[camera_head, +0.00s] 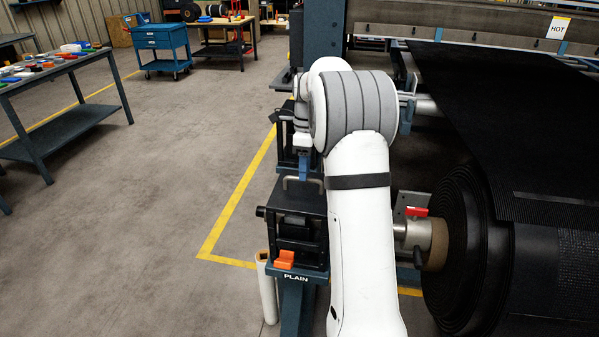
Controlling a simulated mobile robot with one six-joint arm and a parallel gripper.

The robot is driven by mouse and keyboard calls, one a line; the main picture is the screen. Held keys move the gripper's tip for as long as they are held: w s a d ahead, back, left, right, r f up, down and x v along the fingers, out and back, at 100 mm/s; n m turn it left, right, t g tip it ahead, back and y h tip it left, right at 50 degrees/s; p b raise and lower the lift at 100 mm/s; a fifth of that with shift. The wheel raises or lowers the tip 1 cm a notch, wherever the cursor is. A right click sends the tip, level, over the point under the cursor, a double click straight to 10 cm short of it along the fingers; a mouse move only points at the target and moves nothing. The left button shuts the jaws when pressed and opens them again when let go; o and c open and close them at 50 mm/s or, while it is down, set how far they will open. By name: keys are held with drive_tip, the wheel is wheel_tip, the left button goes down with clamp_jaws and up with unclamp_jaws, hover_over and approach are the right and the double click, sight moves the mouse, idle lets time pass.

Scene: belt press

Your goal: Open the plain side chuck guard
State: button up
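The plain side chuck guard (290,201) is a black cover on a blue stand with a label reading PLAIN (296,279). Its top lies roughly flat and looks closed over the chuck. A pale bar handle (301,182) stands at its far edge. An orange latch-like block (285,259) sits on the front, above the label. My gripper (305,172) points down, with its blue fingertips at or just above the handle. I cannot tell whether they touch it or how far apart they are. My white arm hides the guard's right side.
A large black belt roll (465,250) on a shaft with a red lever (415,211) stands at right. Another black unit (286,150) stands behind the guard. A white roll (266,285) leans by the stand. The floor at left is open, with a workbench (65,75) beyond.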

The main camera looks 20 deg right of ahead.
drive_tip(key=shift+s+f, duration=0.1)
drive_tip(key=shift+f, duration=0.35)
drive_tip(key=shift+c, duration=0.2)
clamp_jaws()
